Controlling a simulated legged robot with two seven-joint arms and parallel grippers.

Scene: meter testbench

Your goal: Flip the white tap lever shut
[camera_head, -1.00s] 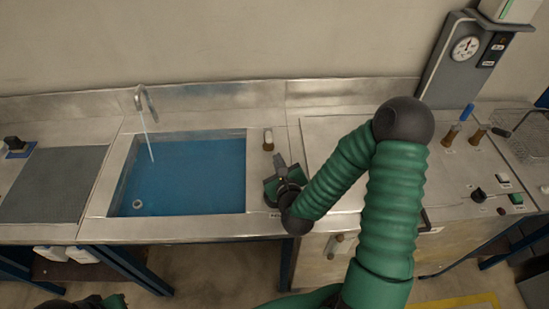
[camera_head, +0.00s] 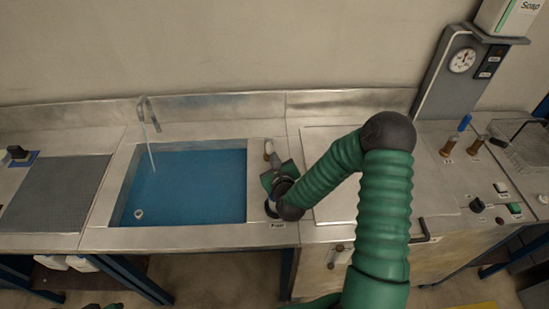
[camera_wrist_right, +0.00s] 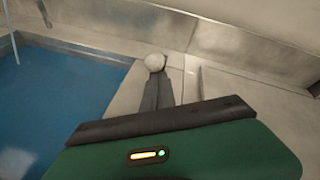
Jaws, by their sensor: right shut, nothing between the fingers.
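The white tap lever (camera_head: 268,147) stands on the steel counter just right of the blue sink basin. In the right wrist view its rounded pale top (camera_wrist_right: 155,62) shows right at the fingertips. My right gripper (camera_head: 270,165) is shut and empty, its fingers (camera_wrist_right: 157,92) pointing at the lever; whether they touch it I cannot tell. The fingers hide the lever's lower part. The curved tap spout (camera_head: 148,112) stands behind the sink with a thin stream of water (camera_head: 151,155) falling from it. My left gripper is not in view.
The sink basin (camera_head: 240,221) holds blue water. A grey panel (camera_head: 55,190) lies to its left. Right of my arm are brown-based fittings (camera_head: 447,146), a gauge post (camera_head: 450,80), switches (camera_head: 478,205) and a wire basket (camera_head: 525,140). A steel wall (camera_head: 220,106) runs along the back.

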